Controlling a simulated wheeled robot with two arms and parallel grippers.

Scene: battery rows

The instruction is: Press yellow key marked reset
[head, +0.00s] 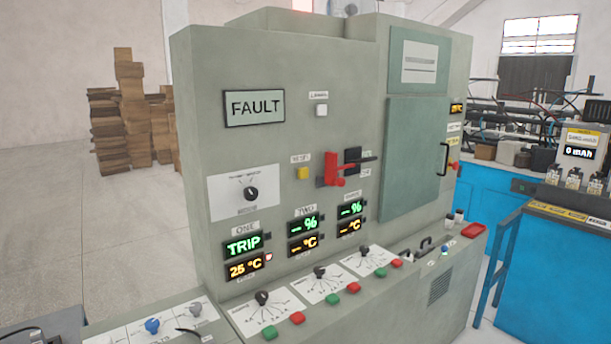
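Nothing covers the key. Neither of my grippers is in view.
Display ONE (243,246) reads TRIP and 25 °C. A sloped desk with several dials and red and green buttons juts out below. A white button (321,111) is above the key. A blue bench (560,270) stands right; stacked boxes (130,120) stand behind left.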

